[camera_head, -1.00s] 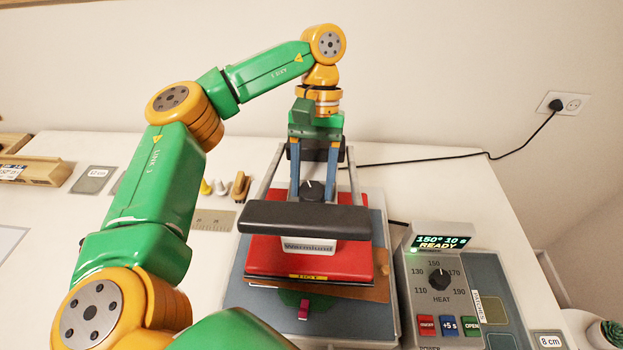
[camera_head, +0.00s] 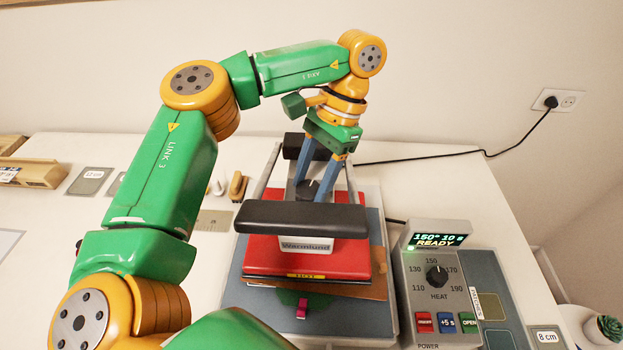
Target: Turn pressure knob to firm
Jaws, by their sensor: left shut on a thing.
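The heat press has a red body (camera_head: 350,262) with a black padded handle bar (camera_head: 300,217) across its front. The dark pressure knob (camera_head: 306,187) with a pale pointer mark sits on top of the press, behind the bar. My left gripper (camera_head: 309,190) comes down from above with its blue fingers on either side of the knob and is shut on it. The fingers lean, with the wrist above and to the right of the knob. The bar hides the lower part of the knob and fingertips. My right gripper is out of view.
A control box (camera_head: 411,290) to the right reads 150° 10 s READY, with a heat dial (camera_head: 437,276) and several buttons. A black cable (camera_head: 420,157) runs to a wall socket (camera_head: 557,101). Small tools and a wooden block (camera_head: 40,172) lie left; the back right table is clear.

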